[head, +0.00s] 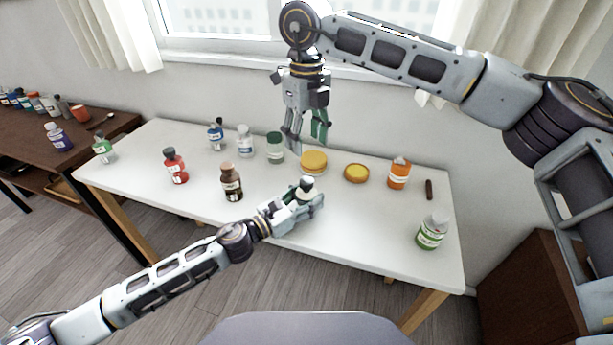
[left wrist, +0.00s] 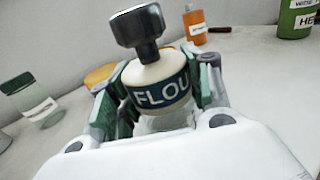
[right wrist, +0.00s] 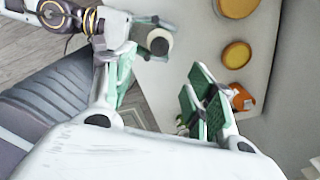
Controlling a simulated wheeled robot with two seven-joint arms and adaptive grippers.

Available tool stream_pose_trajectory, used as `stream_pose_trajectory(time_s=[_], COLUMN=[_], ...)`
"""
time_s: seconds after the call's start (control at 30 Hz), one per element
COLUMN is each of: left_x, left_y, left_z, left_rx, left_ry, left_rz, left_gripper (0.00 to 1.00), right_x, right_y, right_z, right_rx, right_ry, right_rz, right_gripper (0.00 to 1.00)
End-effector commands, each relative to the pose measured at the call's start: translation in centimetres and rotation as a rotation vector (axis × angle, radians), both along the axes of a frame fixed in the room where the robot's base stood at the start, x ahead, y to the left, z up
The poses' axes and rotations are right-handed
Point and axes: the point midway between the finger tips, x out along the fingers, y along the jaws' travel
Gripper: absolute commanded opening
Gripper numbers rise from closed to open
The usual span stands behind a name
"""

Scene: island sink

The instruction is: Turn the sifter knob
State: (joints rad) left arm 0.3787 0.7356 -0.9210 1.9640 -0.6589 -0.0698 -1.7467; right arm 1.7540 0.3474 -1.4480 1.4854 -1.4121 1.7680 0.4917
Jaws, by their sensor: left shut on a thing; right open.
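The flour sifter is a small cream container with a dark blue label, and it stands upright in my left gripper (head: 309,204) in the head view. Its dark knob (left wrist: 138,28) sticks up on top in the left wrist view, where the label (left wrist: 160,95) shows "FLOU". The left fingers are closed around its body from both sides. The knob also shows from above in the right wrist view (right wrist: 159,43). My right gripper (head: 306,136) hangs above and behind the sifter, pointing down, open and empty, apart from the knob.
The white table (head: 385,235) carries several bottles, including a brown one (head: 231,184) and a green-labelled one (head: 432,232).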

Motion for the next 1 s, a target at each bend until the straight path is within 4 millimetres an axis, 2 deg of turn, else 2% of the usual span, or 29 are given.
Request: stream_pose_trajectory(time_s=[0.17, 0.37, 1.0], left_x=[0.0, 0.0, 0.0], left_y=[0.0, 0.0, 0.0], left_z=[0.0, 0.0, 0.0], left_rx=[0.0, 0.0, 0.0], left_ry=[0.0, 0.0, 0.0], left_rz=[0.0, 0.0, 0.0], left_gripper=[0.23, 0.23, 0.23], right_x=[0.0, 0.0, 0.0], right_y=[0.0, 0.0, 0.0], right_z=[-0.4, -1.9, -10.0], right_rx=[-0.001, -0.001, 0.0], right_ry=[0.001, 0.002, 0.002], right_rz=[0.0, 0.0, 0.0], right_gripper=[0.55, 0.55, 0.55])
